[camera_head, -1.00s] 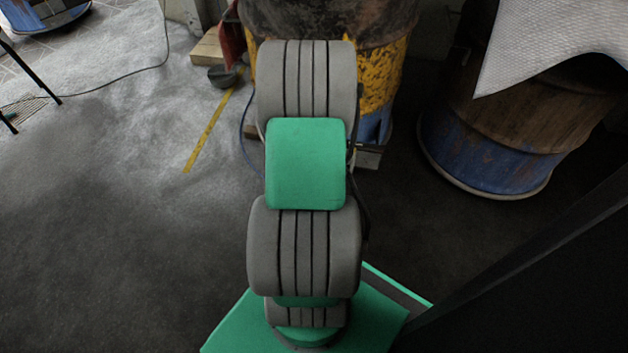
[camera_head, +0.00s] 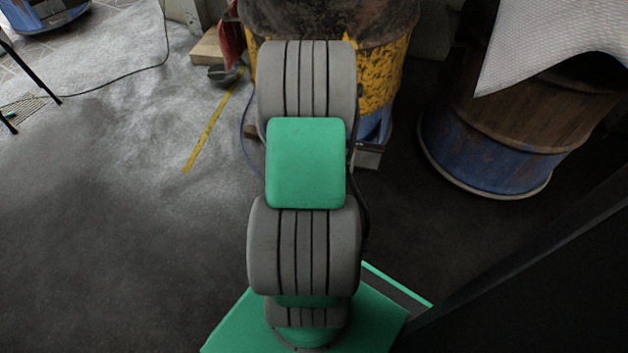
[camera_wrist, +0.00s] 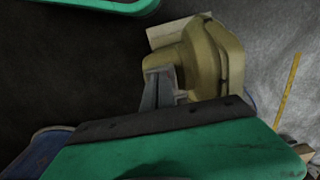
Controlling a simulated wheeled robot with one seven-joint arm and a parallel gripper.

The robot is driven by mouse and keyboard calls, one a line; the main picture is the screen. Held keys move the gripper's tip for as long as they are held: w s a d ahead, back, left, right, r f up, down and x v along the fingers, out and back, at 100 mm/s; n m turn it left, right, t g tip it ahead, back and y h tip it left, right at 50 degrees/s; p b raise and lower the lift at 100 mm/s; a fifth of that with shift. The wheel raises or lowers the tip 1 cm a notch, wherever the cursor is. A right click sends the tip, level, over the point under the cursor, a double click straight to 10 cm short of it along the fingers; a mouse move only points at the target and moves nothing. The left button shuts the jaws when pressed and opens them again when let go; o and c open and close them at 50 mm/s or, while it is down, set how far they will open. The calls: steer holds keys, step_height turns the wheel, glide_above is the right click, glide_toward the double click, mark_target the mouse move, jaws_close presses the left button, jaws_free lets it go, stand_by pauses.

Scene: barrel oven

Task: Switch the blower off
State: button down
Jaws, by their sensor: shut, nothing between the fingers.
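In the wrist view, a tan, rounded housing (camera_wrist: 207,55) with a wide flanged part on its right stands just past the fingers. It looks like the blower, but I cannot be sure. My gripper (camera_wrist: 160,74) is shut and empty, its fingertips overlapping the left part of the housing in the picture. I cannot tell whether they touch it. No switch can be made out. In the head view my arm hides the gripper and the tan housing.
A yellow and blue barrel (camera_head: 385,75) stands behind my arm, with a wooden block (camera_head: 207,47) to its left. A rusty blue barrel (camera_head: 510,140) stands at the right under a quilted white sheet (camera_head: 560,38).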

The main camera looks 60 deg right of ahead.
steer(key=shift+f, duration=0.55)
step_height(320, 180, up, 7)
steer(key=p, duration=0.6)
steer(key=shift+r, duration=0.1)
stand_by(0.4)
